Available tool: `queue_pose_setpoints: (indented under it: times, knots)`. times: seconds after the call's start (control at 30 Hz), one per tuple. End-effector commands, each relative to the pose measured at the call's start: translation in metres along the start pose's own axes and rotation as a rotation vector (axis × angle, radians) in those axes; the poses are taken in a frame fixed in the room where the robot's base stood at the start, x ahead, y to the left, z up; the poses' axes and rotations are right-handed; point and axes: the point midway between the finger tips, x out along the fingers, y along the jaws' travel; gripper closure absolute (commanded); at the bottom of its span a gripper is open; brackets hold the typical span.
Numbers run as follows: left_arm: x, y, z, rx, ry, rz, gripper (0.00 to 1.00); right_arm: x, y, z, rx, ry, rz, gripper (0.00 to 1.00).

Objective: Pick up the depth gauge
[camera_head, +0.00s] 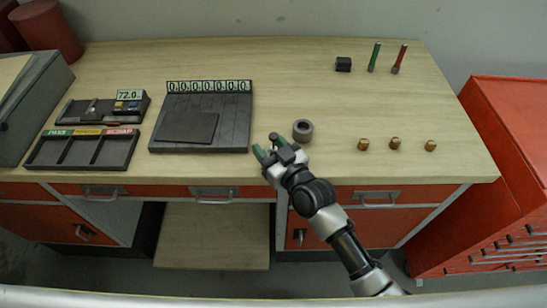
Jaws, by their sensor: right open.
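What looks like the depth gauge is a dark device with a small yellow-marked body (127,106), lying on a dark holder at the left of the bench, with a display reading about 72.0 behind it. Its exact outline is hard to tell at this size. My right gripper (265,146) is open and empty near the bench's front edge, right of the dark slatted plate and well to the right of the gauge. Its greenish fingertips point up and left. My left gripper is not in view.
A dark plate (233,128) with number tiles lies between gauge and gripper. A sorting tray (34,158) sits in front of the gauge. A grey ring (303,131) is close right of my gripper. Brass pieces (395,143), a black block (343,64) and green and red sticks stand farther right.

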Motion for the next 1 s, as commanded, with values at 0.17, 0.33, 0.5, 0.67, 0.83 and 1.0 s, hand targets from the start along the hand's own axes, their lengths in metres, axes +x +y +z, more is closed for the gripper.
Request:
queue_pose_setpoints:
  times: [0.17, 0.33, 0.5, 0.67, 0.83, 1.0]
  knots:
    - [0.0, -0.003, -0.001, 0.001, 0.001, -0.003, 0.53, 0.0, 0.0, 0.0, 0.0, 0.0, 0.0, 0.59]
    - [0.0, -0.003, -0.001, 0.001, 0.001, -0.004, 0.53, -0.001, 0.0, 0.0, 0.0, 0.0, 0.0, 0.85]
    - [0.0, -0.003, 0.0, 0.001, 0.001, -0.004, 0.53, -0.001, 0.0, 0.0, 0.0, 0.001, 0.0, 1.0]
    - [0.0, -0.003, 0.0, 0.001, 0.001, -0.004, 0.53, -0.001, 0.0, 0.0, 0.0, 0.001, 0.0, 1.0]
    - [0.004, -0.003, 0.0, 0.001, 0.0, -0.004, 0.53, 0.0, 0.0, -0.003, 0.002, 0.003, 0.0, 1.0]
    - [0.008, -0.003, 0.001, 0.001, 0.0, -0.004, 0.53, -0.013, 0.0, -0.004, 0.001, 0.0, 0.001, 1.0]
